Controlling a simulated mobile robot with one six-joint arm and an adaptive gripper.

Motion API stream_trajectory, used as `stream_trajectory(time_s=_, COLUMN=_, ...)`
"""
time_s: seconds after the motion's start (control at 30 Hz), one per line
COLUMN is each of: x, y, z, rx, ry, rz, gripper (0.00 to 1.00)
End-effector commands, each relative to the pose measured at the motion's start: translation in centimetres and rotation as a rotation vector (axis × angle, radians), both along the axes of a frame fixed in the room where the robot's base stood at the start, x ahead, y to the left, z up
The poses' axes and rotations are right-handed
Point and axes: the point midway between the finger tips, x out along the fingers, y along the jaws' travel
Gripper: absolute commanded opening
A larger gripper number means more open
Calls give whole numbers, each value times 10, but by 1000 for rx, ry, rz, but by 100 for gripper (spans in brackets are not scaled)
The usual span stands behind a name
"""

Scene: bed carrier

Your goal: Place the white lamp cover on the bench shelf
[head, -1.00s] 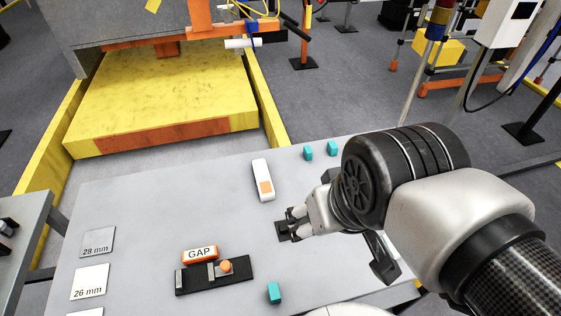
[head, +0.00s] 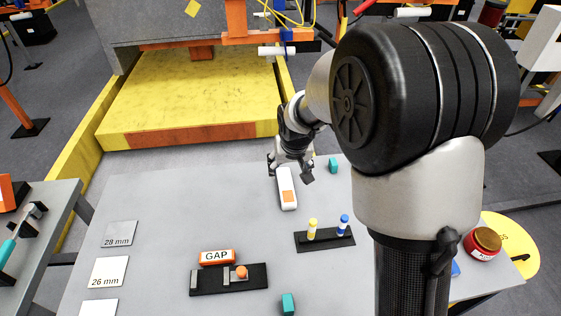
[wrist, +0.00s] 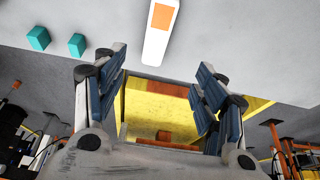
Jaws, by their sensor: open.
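The white lamp cover (head: 288,190), a long white piece with an orange patch, lies flat on the grey bench top (head: 175,220). It also shows at the top of the wrist view (wrist: 158,38). My gripper (head: 290,170) is at the cover's far end, with its fingers apart and nothing held. In the wrist view its open fingers (wrist: 160,80) stand on either side, with the cover's end ahead of the gap, not between the pads. I cannot make out a separate bench shelf.
A black stand (head: 324,241) with yellow and blue pegs sits to the cover's right. Teal blocks (head: 333,165) lie nearby. A yellow platform (head: 185,95) lies beyond.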

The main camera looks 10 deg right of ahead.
Motion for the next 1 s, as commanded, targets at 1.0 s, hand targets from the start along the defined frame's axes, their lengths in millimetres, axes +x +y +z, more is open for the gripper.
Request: stream_trajectory(time_s=1.0, x=62, y=-4, z=-139, rx=0, ry=1, rz=-1, gripper=65)
